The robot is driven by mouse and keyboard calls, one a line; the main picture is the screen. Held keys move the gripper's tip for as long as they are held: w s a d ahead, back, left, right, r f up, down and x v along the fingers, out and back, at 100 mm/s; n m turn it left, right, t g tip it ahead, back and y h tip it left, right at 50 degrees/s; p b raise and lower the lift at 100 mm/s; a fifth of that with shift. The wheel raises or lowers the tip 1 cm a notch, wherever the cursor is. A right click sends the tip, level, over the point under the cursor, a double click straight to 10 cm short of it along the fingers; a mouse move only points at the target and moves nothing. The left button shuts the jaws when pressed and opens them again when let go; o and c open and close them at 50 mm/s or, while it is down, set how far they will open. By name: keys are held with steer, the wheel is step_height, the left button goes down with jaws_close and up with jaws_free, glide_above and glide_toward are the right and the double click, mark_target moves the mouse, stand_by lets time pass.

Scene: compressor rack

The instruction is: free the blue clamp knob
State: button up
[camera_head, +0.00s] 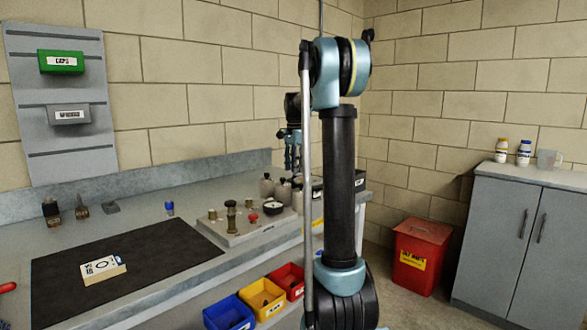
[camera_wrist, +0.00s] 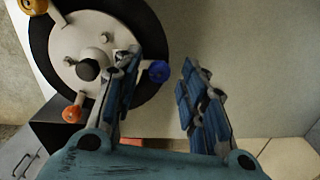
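The blue clamp knob (camera_wrist: 157,71) is at the right edge of a pale round cover (camera_wrist: 97,40) with a dark rim, in the wrist view. My gripper (camera_wrist: 160,78) is open, and the knob appears between its two fingers, closer to the left one. I cannot tell whether a finger touches it or how far off it is in depth. An orange-red knob (camera_wrist: 72,113) and a yellow-orange knob (camera_wrist: 34,6) sit at the cover's left side. In the head view my gripper (camera_head: 292,150) is above the bench's far right part, and my arm hides the cover.
The grey bench (camera_head: 140,184) carries a black mat (camera_head: 150,262), a fixture plate (camera_head: 245,229) with knobs and several small bottles (camera_head: 267,187). Blue (camera_head: 229,314), yellow (camera_head: 262,300) and red (camera_head: 288,281) bins are at its front. A red waste bin (camera_head: 420,244) and grey cabinet (camera_head: 520,245) stand right.

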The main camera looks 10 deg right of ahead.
jaws_close()
steer(key=n, duration=0.4)
steer(key=shift+w+n, duration=0.1)
steer(key=shift+n, duration=0.3)
steer(key=n, duration=0.4)
steer(key=shift+r+n, duration=0.1)
steer(key=shift+n, duration=0.2)
steer(key=n, duration=0.4)
steer(key=shift+n, duration=2.2)
